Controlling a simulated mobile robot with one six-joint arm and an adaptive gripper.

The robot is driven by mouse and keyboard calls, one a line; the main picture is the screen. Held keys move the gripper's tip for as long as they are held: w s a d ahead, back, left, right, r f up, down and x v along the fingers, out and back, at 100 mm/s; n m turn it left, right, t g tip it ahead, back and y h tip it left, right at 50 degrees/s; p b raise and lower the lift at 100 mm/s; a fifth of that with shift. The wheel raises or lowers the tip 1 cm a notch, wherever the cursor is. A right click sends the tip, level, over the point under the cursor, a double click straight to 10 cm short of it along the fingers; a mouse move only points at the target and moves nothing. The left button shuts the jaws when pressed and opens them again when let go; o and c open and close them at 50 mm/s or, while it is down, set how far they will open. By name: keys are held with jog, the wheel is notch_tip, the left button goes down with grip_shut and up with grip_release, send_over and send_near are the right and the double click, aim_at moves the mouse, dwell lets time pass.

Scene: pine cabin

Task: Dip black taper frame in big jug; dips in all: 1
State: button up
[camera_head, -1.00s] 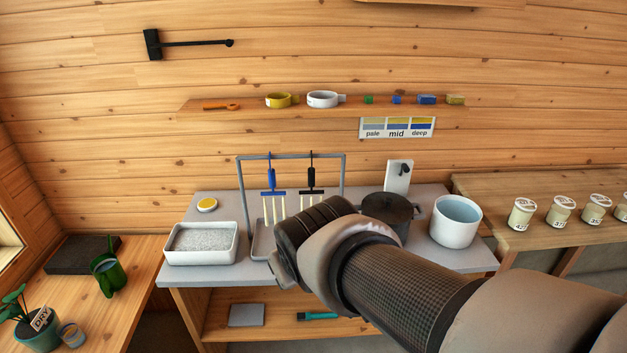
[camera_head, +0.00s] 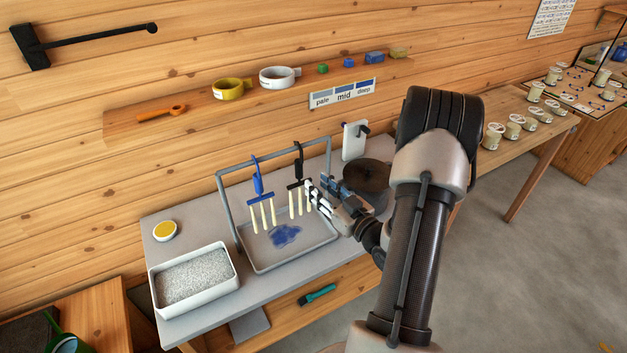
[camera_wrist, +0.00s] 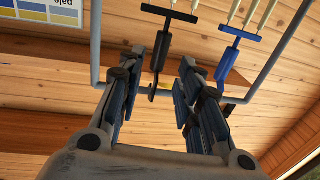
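The black taper frame (camera_head: 299,170) hangs by its hook from the grey rack (camera_head: 230,208), with pale tapers below its crossbar. It also shows in the wrist view (camera_wrist: 161,54). My gripper (camera_head: 316,190) is open beside the frame. In the wrist view its fingers (camera_wrist: 160,80) stand either side of the black handle, with gaps; contact is not visible. A dark round vessel (camera_head: 367,178) stands right of the rack, partly behind my arm. I cannot tell if it is the big jug.
A blue taper frame (camera_head: 259,185) hangs left of the black one. A tray (camera_head: 262,265) with a blue stain lies beneath. A white bin of grey grains (camera_head: 160,305) stands left. A white holder (camera_head: 354,140) stands behind the dark vessel.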

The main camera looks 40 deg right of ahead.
jog(key=w, duration=0.5)
jog(key=w+p, duration=0.1)
jog(key=w, duration=0.2)
jog(key=shift+d, duration=0.3)
jog(key=shift+c, duration=0.4)
jog(key=shift+s, duration=0.15)
grip_shut()
jog(key=shift+r, duration=0.1)
jog(key=shift+r+p, duration=0.75)
jog(key=shift+r, duration=0.4)
jog(key=b, duration=0.1)
send_near(301, 164)
jog(key=shift+w+a, duration=0.25)
jog(key=shift+w, duration=0.3)
jog(key=shift+w+a, duration=0.2)
jog(key=shift+w, duration=0.4)
